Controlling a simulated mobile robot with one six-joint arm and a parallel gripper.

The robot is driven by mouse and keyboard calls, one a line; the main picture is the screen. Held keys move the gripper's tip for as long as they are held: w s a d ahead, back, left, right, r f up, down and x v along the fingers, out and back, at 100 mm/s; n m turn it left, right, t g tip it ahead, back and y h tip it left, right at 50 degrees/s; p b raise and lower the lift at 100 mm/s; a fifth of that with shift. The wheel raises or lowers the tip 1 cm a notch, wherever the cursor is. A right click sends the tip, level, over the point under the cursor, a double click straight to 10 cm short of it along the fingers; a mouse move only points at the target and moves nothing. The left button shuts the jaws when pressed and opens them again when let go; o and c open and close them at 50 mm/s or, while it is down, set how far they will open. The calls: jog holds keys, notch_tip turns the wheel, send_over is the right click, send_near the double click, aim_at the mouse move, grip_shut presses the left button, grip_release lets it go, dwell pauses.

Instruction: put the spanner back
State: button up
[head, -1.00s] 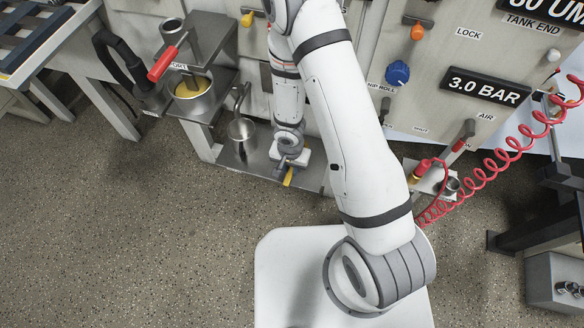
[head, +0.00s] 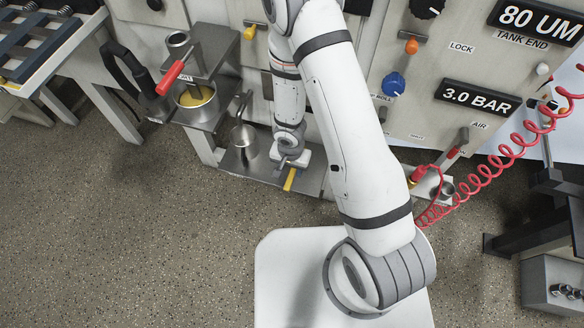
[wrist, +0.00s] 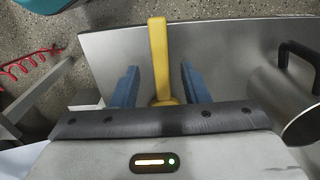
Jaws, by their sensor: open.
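A yellow-handled tool, which I take to be the spanner (wrist: 158,45), lies over the grey metal shelf (wrist: 225,45) in the wrist view. Its far end reaches the shelf's edge. My gripper (wrist: 158,78) has its two blue fingers apart, one on each side of the yellow handle, with gaps showing on both sides. The tool's near end is hidden behind the gripper body. In the head view the yellow handle (head: 290,180) sticks out just below my gripper (head: 290,164), low over the shelf (head: 240,170).
A metal cup (head: 243,136) stands on the shelf left of my gripper. A yellow-filled pot (head: 197,96) and a red-handled lever (head: 171,77) are further left. A red coiled hose (head: 490,172) hangs at the right. The floor in front is clear.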

jog(key=w+d+r+n+t+h+p, duration=0.1)
jog(key=d+r+p, duration=0.35)
jog(key=r, duration=1.15)
jog(key=w+d+r+t+h+p, duration=0.1)
jog(key=w+d+r+p, duration=0.3)
jog(key=r, duration=1.2)
jog(key=s+d+r+n+y+b, duration=0.1)
jog(key=s+d+r+n+y, duration=0.1)
jog(key=s+r, duration=1.3)
jog(key=d+n, duration=0.1)
jog(key=d, duration=0.1)
jog(key=shift+s+d+r, duration=0.2)
jog(key=shift+s+d, duration=0.05)
jog(key=shift+d, duration=0.15)
jog(key=shift+r+p, duration=0.55)
jog(key=shift+r, duration=0.1)
